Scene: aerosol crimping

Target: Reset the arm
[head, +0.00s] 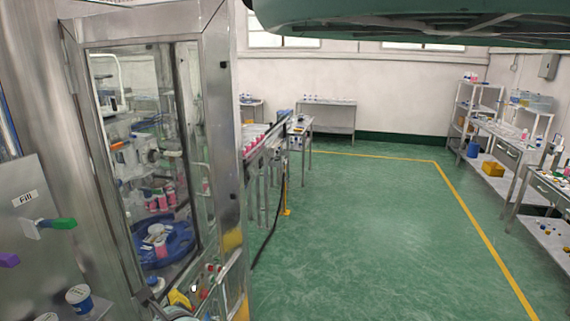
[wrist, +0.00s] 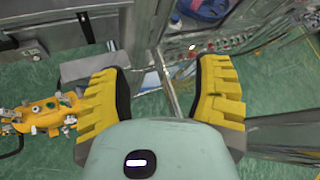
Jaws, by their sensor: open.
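My gripper (wrist: 162,88) shows in the wrist view, with two yellow ribbed fingers spread wide apart. It is open, with nothing between the fingers. Below and beyond it are the green floor and metal framework of a machine. In the head view, the fingers do not show clearly; a green part of my own body spans the top right.
A steel machine with a glass door (head: 150,150) stands at the left, a blue turntable (head: 165,243) inside it. A conveyor (head: 265,150) runs behind it. Benches (head: 500,140) line the right wall. The green floor (head: 370,240) between is clear.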

